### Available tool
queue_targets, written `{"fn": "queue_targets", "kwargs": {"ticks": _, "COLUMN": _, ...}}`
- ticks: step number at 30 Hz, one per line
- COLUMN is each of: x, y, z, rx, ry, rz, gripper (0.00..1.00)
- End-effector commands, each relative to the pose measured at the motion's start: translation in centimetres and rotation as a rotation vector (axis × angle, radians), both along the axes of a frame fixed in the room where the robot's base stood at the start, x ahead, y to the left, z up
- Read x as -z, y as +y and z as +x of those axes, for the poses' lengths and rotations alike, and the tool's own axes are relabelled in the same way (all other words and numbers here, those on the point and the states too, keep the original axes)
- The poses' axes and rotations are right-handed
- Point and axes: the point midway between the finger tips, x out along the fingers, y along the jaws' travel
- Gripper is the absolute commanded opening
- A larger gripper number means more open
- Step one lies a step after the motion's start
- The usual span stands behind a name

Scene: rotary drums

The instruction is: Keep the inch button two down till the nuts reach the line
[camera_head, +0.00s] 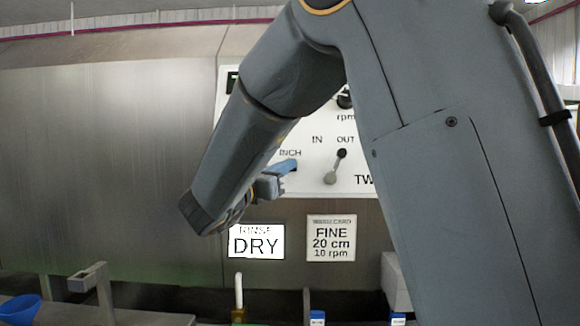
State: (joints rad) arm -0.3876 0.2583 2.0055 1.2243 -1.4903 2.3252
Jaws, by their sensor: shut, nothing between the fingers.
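A white control panel (345,185) carries the labels INCH, IN, OUT and rpm, and a partly hidden label starting "TW". My gripper (289,166) is shut and empty, its blue fingertips at the panel just below the word INCH. The inch button itself is hidden behind my gripper, so I cannot tell whether the fingertips touch it or whether it is down. A lever (336,166) with a dark knob stands below the word OUT. No nuts and no line show in this view.
Below the panel hang a DRY sign (257,241) and a FINE 20 cm 10 rpm card (331,238). A blue bowl (20,308) sits at the lower left beside a grey metal bracket (88,276). My arm covers much of the panel.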

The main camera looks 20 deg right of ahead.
Motion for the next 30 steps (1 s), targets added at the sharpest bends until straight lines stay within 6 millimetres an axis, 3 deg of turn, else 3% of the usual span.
{"fn": "queue_targets", "kwargs": {"ticks": 30, "x": -0.6, "y": 0.5, "z": -1.7, "rx": 0.000, "ry": 0.000, "rz": 0.000, "gripper": 0.00}}
